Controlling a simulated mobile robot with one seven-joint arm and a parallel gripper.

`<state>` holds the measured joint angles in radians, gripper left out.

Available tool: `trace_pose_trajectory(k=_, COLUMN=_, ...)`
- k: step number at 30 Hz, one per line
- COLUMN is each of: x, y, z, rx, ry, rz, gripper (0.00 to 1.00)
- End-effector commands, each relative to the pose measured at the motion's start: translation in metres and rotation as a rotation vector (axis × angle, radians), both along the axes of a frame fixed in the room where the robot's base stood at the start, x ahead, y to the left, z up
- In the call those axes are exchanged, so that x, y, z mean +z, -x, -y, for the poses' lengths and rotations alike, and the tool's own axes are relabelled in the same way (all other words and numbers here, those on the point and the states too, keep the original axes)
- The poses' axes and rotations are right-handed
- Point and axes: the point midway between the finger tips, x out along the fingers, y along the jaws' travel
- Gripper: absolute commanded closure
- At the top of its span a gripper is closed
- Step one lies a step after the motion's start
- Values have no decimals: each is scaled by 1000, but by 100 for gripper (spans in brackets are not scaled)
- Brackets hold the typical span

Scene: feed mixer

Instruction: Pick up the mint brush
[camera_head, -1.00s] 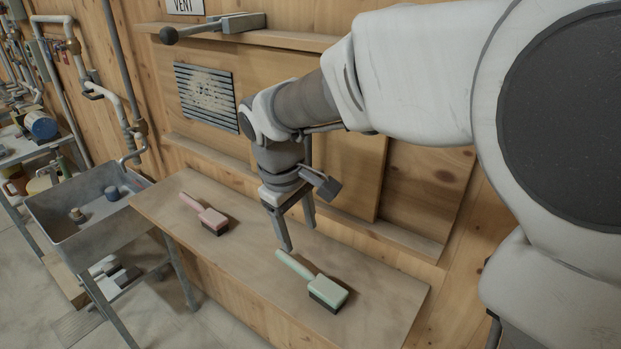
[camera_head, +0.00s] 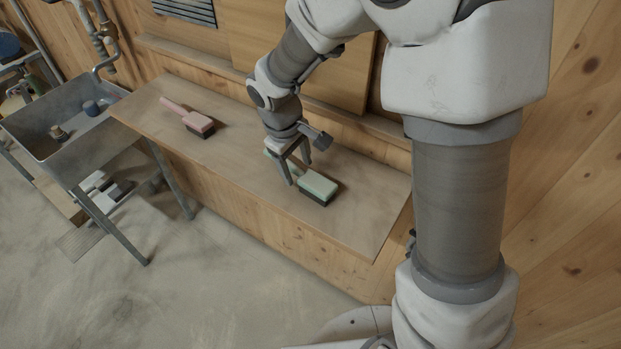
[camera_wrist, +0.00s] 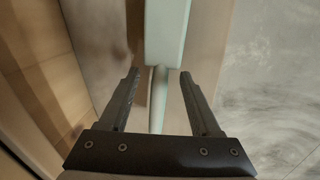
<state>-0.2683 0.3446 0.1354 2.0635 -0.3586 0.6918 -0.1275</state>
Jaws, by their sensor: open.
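The mint brush (camera_head: 319,184) lies on the wooden shelf table, its block toward the front right and its handle partly hidden behind my gripper (camera_head: 299,171). In the wrist view, the mint brush's block (camera_wrist: 167,30) is at the top and its thin handle runs down between my gripper's two fingers (camera_wrist: 158,97). The fingers are apart, one on each side of the handle, with gaps showing. I cannot tell how far above the table the fingertips are.
A pink brush (camera_head: 197,122) lies on the same table (camera_head: 237,135) to the left. A grey sink (camera_head: 62,128) stands further left. A wooden wall (camera_head: 205,65) rises behind the table. The table is bare between the brushes.

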Motion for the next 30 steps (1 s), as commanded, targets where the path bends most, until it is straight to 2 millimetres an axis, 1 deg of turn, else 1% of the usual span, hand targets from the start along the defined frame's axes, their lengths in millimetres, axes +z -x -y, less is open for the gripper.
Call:
trace_pose_trajectory(k=1, x=-8, y=0, z=1, rx=0, ry=1, rz=-2, gripper=36)
trace_pose_trajectory(k=4, x=-17, y=-2, z=2, rx=1, ry=0, rz=0, gripper=36)
trace_pose_trajectory(k=12, x=-18, y=-3, z=2, rx=1, ry=0, rz=1, gripper=36)
trace_pose_trajectory(k=14, x=-18, y=-3, z=2, rx=0, ry=0, rz=1, gripper=46)
trace_pose_trajectory(k=15, x=-18, y=-3, z=2, rx=0, ry=0, rz=1, gripper=54)
trace_pose_trajectory(k=17, x=-18, y=-2, z=2, rx=0, ry=0, rz=1, gripper=64)
trace_pose_trajectory(k=21, x=-18, y=-2, z=2, rx=0, ry=0, rz=1, gripper=90)
trace_pose_trajectory(k=23, x=-18, y=-2, z=2, rx=0, ry=0, rz=1, gripper=100)
trace_pose_trajectory(k=30, x=-18, y=-3, z=2, rx=0, ry=-1, rz=2, gripper=100)
